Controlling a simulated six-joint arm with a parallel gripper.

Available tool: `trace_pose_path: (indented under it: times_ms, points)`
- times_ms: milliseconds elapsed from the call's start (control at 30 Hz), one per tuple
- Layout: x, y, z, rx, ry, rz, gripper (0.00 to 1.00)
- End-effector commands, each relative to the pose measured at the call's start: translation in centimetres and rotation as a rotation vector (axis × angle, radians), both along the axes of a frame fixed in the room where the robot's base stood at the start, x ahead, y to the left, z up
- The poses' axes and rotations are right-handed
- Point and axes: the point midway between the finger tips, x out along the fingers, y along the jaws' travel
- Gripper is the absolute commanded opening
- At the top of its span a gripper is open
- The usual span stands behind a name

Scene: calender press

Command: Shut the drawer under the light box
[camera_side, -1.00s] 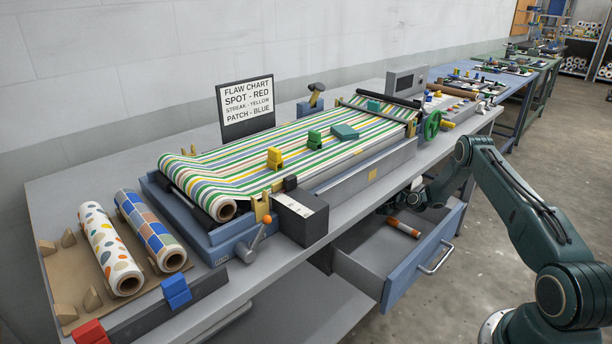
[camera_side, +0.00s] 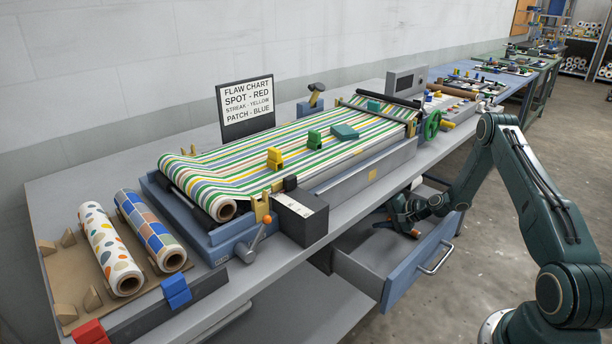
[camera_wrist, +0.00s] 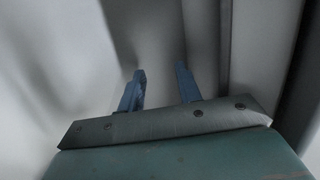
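The drawer (camera_side: 408,271) under the light box (camera_side: 350,178) is pulled out, with its blue front and metal handle (camera_side: 435,258) facing the aisle. Striped cloth lies over the light box. My gripper (camera_side: 403,222) is over the drawer's far part, behind the drawer front and away from the handle. In the wrist view my gripper (camera_wrist: 160,82) has its two fingers apart with nothing visible between them, above grey surfaces. The orange-and-white tube in the drawer is not clearly visible now; my gripper covers that area.
The bench top (camera_side: 255,287) overhangs the back of the drawer. Open floor (camera_side: 500,270) lies in front of the drawer.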

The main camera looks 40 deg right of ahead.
Motion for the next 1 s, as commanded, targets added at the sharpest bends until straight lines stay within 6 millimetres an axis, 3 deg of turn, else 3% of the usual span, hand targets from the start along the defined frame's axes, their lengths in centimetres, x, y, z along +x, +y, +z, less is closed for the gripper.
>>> trace_pose_path:
  times_ms: [333, 567, 1000]
  points:
    - [-3.8, 0.7, 2.6, 0.109, 0.212, 0.001, 0.34]
    - [-6.5, 0.1, 5.1, 0.041, 0.299, -0.009, 0.34]
    - [-15.2, 0.3, 11.0, -0.083, 0.535, -0.058, 0.34]
